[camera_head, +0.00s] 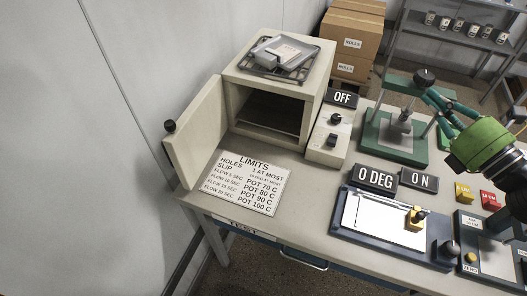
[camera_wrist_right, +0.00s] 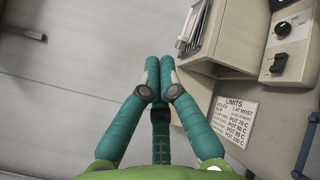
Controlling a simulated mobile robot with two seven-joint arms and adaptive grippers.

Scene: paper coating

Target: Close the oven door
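The oven (camera_head: 284,81) is a cream box at the back left of the bench with its front open and a dark interior. Its door (camera_head: 199,132) stands wide open, swung out to the left, with a black knob (camera_head: 169,126) on its outer face. The oven also shows in the right wrist view (camera_wrist_right: 231,40), with what looks like the door (camera_wrist_right: 193,103) below it. My right gripper (camera_head: 429,94) is on the right side in the head view, well away from the door. In the right wrist view its teal fingers (camera_wrist_right: 159,63) are together and hold nothing. My left gripper is out of view.
A tray (camera_head: 268,68) sits on the oven. A LIMITS sign (camera_head: 241,181) lies before the opening, near the door. A control box (camera_head: 331,134) stands right of the oven. A green press (camera_head: 389,143) and a blue-framed plate (camera_head: 382,222) occupy the right. The wall (camera_head: 90,150) is left.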

